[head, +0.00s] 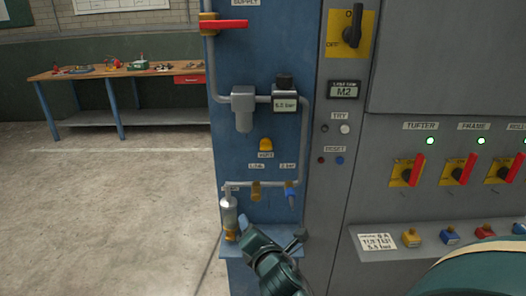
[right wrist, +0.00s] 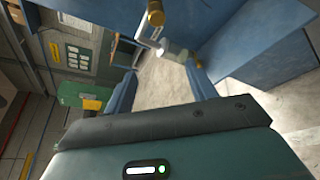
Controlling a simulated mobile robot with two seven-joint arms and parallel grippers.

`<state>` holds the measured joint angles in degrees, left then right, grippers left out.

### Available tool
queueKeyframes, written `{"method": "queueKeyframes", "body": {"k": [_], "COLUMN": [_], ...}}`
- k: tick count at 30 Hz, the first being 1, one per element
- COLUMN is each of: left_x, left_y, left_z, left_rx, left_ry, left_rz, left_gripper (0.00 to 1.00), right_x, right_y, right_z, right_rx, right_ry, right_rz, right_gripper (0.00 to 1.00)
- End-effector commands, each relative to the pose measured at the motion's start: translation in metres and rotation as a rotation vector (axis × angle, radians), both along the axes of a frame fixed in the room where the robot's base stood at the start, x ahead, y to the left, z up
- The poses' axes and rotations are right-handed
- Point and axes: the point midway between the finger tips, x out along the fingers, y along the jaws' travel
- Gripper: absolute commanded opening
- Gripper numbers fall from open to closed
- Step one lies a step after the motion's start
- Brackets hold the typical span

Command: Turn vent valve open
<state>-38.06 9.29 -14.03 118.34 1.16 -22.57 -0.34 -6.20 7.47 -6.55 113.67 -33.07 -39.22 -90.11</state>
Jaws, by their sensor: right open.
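The blue valve panel (head: 232,130) carries grey pipework. Low on it hang a brass fitting (head: 256,190) and a blue-handled one (head: 290,196), side by side under small labels. A silver cylinder (head: 228,212) hangs left of them, with brass at its foot. I cannot read which label marks the vent valve. My right gripper (head: 272,228) is below these fittings, open and empty. In the right wrist view, its two blue fingers (right wrist: 163,88) are spread apart, with the silver cylinder (right wrist: 174,50) beyond them and a brass piece (right wrist: 155,14) above. My left gripper is out of view.
A grey cabinet (head: 420,80) with red-handled switches stands right. A workbench (head: 115,72) stands back left; the floor between is clear.

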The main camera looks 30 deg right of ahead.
Motion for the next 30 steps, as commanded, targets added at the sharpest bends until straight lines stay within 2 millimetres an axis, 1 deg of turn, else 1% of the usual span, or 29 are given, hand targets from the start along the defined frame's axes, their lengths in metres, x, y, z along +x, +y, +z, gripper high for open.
{"method": "queueKeyframes", "body": {"k": [1,3,6,10,13,17,20,30], "left_x": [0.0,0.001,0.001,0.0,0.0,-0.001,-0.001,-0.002], "left_y": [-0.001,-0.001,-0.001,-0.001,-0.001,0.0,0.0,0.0], "left_z": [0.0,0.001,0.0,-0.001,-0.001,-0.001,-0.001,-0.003], "left_rx": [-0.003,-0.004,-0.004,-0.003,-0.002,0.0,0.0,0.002], "left_ry": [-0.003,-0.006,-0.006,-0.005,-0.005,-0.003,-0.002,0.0], "left_rz": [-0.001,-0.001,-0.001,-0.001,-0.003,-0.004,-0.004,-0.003], "left_gripper": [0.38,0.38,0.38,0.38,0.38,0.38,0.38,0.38], "right_x": [0.014,0.026,0.036,0.042,0.044,0.053,0.066,0.127], "right_y": [-0.012,-0.029,-0.047,-0.061,-0.066,-0.072,-0.081,-0.117], "right_z": [0.023,0.051,0.083,0.108,0.116,0.117,0.118,0.117], "right_rx": [-0.167,-0.389,-0.636,-0.827,-0.886,-0.901,-0.898,-0.894], "right_ry": [-0.004,0.017,0.06,0.113,0.135,0.141,0.139,0.139], "right_rz": [-0.015,-0.044,-0.092,-0.138,-0.154,-0.157,-0.157,-0.155], "right_gripper": [0.56,0.56,0.56,0.56,0.56,0.56,0.56,0.56]}}
